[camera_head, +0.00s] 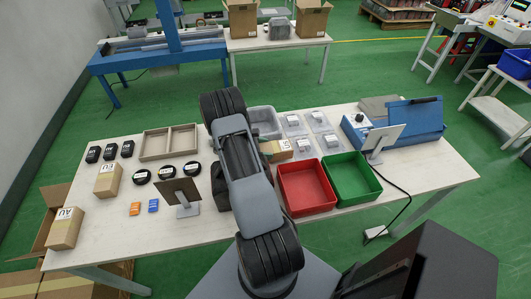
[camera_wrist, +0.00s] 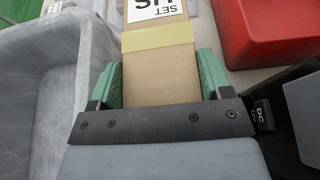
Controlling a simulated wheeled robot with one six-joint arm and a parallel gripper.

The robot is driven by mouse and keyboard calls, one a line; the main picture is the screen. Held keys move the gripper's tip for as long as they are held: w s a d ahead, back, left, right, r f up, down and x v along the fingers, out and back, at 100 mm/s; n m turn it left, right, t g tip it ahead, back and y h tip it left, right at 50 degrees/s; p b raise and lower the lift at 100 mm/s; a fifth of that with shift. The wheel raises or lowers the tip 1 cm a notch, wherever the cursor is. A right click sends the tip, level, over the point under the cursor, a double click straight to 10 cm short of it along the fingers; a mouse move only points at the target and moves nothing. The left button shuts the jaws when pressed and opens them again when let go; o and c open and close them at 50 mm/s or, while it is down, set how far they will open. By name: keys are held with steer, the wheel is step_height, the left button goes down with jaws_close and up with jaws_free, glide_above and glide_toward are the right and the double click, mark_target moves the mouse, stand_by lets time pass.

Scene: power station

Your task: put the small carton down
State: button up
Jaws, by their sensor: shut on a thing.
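My gripper (camera_wrist: 160,78) is shut on a small brown carton (camera_wrist: 158,60), with a green finger against each side. The carton has a yellowish band and a white label with black print, upside down in the wrist view. In the head view the carton (camera_head: 274,149) shows just right of my arm, behind the red bin; my arm hides part of it and the gripper. I cannot tell whether its underside touches the table (camera_head: 240,226).
A grey tub (camera_wrist: 30,110) stands close left of the carton in the wrist view. The red bin (camera_head: 306,188) and green bin (camera_head: 350,180) stand in front. Clear packs (camera_head: 320,121) lie behind. Two other cartons (camera_head: 108,180) (camera_head: 66,228) stand at the left.

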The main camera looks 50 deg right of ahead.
steer(key=shift+f, duration=1.15)
steer(key=shift+f, duration=0.1)
steer(key=shift+f, duration=0.15)
steer(key=o, duration=1.1)
